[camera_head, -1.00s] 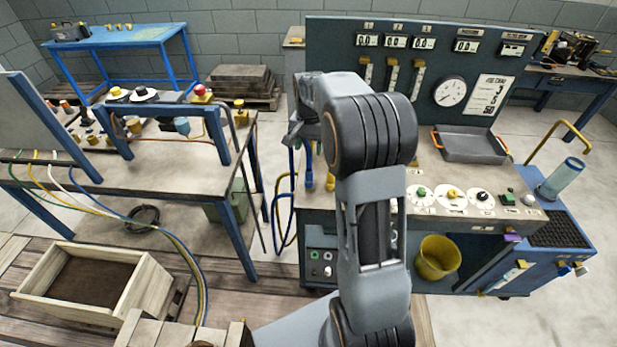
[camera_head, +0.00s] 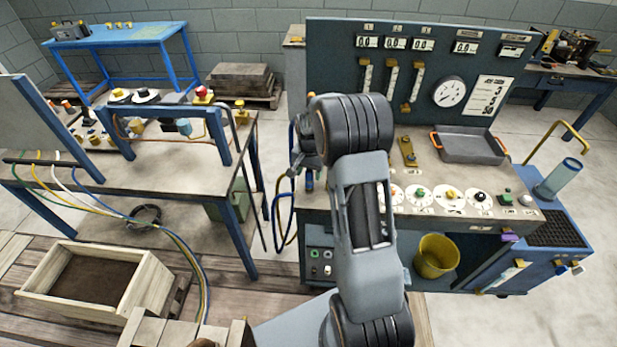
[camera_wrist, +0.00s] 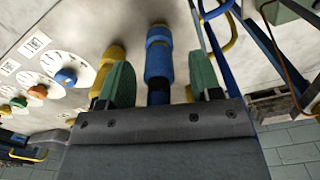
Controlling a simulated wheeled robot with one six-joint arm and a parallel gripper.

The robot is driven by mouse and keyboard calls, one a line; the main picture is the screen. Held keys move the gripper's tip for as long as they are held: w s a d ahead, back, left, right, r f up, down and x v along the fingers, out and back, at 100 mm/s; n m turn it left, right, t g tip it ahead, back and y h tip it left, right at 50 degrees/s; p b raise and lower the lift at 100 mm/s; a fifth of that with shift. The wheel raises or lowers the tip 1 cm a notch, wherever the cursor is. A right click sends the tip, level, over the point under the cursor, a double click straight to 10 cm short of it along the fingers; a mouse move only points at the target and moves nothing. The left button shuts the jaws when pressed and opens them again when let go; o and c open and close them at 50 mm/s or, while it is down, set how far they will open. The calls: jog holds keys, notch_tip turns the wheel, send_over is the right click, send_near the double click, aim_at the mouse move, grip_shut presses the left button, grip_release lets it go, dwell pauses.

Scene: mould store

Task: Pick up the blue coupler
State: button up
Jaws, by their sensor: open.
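The blue coupler (camera_wrist: 158,58) stands up from the bench top in the wrist view, between my gripper's two green finger pads. My gripper (camera_wrist: 160,82) is open, with a visible gap on each side of the coupler. In the head view my gripper (camera_head: 308,160) is over the left end of the panel bench, and only a small blue part of the coupler (camera_head: 309,183) shows below it. The coupler's lower end is hidden behind the gripper body in the wrist view.
A yellow coupler (camera_wrist: 112,60) stands close beside the left finger. Blue and yellow hoses (camera_head: 283,215) hang at the bench's left end. A row of dials (camera_head: 450,197) and a grey tray (camera_head: 470,146) are on the bench to the right. A yellow bucket (camera_head: 436,257) sits below.

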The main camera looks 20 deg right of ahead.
jog(key=shift+c, duration=0.2)
grip_shut()
dwell(0.4)
jog(key=shift+r, duration=0.1)
jog(key=shift+r, duration=0.7)
jog(key=s+d+r+b, duration=0.3)
jog(key=s+d+r, duration=0.4)
jog(key=s+r, duration=0.4)
jog(key=shift+s+r, duration=0.2)
jog(key=shift+s, duration=0.35)
jog(key=shift+d, duration=0.1)
